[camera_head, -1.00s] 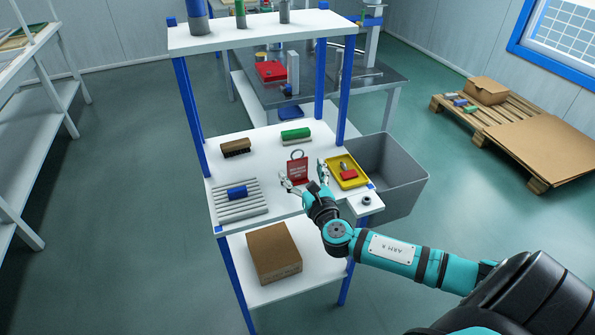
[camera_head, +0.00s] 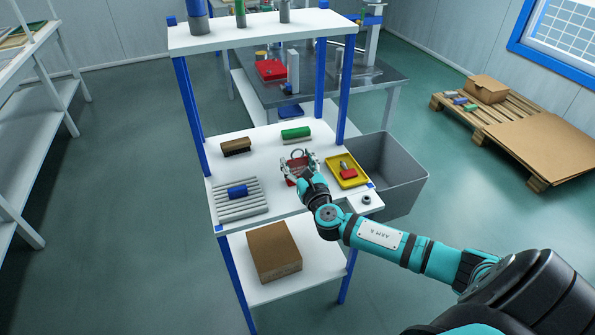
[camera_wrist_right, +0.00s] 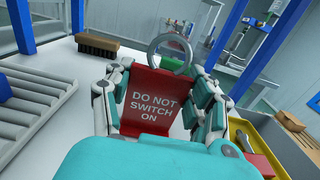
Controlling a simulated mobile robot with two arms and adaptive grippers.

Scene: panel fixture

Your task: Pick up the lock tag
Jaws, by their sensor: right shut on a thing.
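The red lock tag (camera_wrist_right: 152,102) has white letters reading "DO NOT SWITCH ON" and a grey ring (camera_wrist_right: 170,50) at its top. It stands upright over the white shelf in the right wrist view, and shows partly hidden behind my gripper in the head view (camera_head: 294,171). My right gripper (camera_head: 301,165) is shut on the tag, with one finger at each side edge in the right wrist view (camera_wrist_right: 160,100). I cannot tell whether the tag's lower edge touches the shelf. My left gripper is not in view.
A yellow tray (camera_head: 361,180) with a red item is close on the right. A brown brush (camera_head: 236,148) and a green-topped brush (camera_head: 296,134) lie behind. A ribbed roller rack (camera_head: 238,208) with a blue block is on the left. An upper shelf (camera_head: 260,32) overhangs the back.

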